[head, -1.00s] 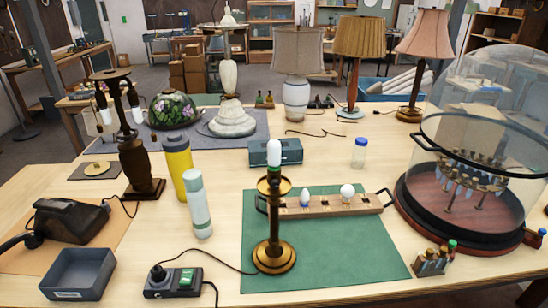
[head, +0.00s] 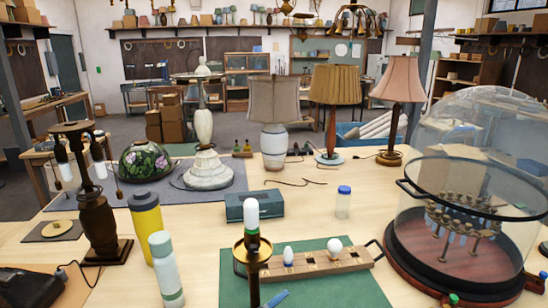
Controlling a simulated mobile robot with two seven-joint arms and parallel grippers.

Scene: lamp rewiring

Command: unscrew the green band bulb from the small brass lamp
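The small brass lamp (head: 253,279) stands upright on the green mat (head: 355,288), its lower part cut off by the bottom edge of the head view. The green band bulb (head: 252,214) sits upright in its top, white, with a dark green band low on it. Neither gripper can be made out. A small blue piece (head: 274,299) shows at the bottom edge just right of the lamp stem; I cannot tell what it is.
Behind the lamp, a wooden rack (head: 316,264) holds a blue-banded bulb (head: 288,256) and a round bulb (head: 334,247). A yellow bottle (head: 146,228) and pale bottle (head: 165,270) stand left. A glass dome (head: 470,200) stands right.

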